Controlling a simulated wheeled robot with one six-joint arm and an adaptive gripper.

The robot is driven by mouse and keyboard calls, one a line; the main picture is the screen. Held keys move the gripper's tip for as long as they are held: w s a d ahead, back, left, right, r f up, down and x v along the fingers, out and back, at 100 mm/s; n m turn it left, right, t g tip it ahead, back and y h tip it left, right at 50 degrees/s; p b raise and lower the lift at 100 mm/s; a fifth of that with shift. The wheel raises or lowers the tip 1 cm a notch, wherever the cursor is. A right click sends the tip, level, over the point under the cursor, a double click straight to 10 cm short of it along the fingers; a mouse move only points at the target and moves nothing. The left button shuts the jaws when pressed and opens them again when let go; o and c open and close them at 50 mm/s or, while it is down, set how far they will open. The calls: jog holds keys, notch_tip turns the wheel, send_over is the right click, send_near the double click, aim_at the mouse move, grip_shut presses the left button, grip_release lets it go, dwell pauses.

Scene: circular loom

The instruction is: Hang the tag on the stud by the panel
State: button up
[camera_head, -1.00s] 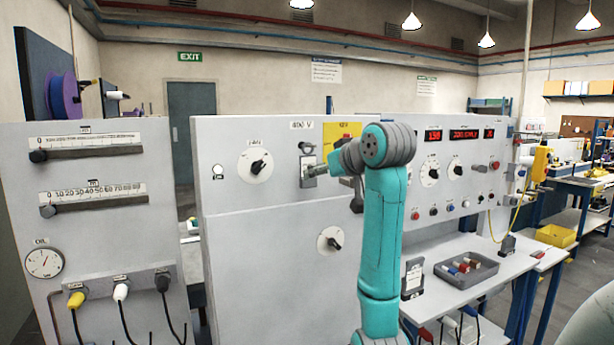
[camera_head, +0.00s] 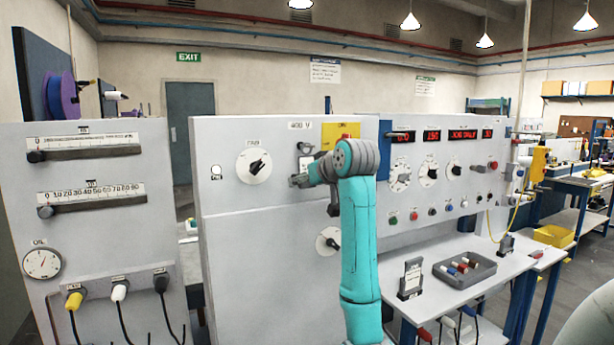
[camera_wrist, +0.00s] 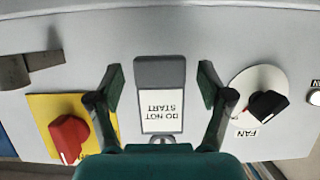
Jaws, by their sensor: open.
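The tag (camera_wrist: 163,108), a dark grey plate with a white label reading DO NOT START, appears upside down in the wrist view. It lies in front of the panel (camera_wrist: 205,55), between the FAN knob and the yellow plate. A small silvery piece, perhaps the stud (camera_wrist: 164,139), shows at the label's lower edge. My wrist hides much of that area, so I cannot tell whether the tag hangs from it. My gripper (camera_wrist: 168,90) is open, with a finger on each side of the tag and gaps between. In the head view my gripper (camera_head: 299,181) is below the 400 V sign.
The FAN knob (camera_head: 254,166) is left of my gripper, and the red knob (camera_wrist: 69,137) on its yellow plate (camera_wrist: 42,104) is on the other side. A white table with a grey tray (camera_head: 465,268) and a card holder (camera_head: 411,279) stands to the right.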

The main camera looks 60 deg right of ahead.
jog(key=c, duration=1.4)
jog(key=shift+v, duration=0.75)
jog(key=shift+s+a+r, duration=0.1)
jog(key=shift+s+a, duration=0.35)
jog(key=shift+s, duration=0.25)
jog(key=shift+s+a+r, duration=0.1)
jog(key=shift+s+a, duration=0.35)
jog(key=shift+s, duration=0.25)
jog(key=shift+s+a, duration=0.45)
jog(key=shift+s, duration=0.25)
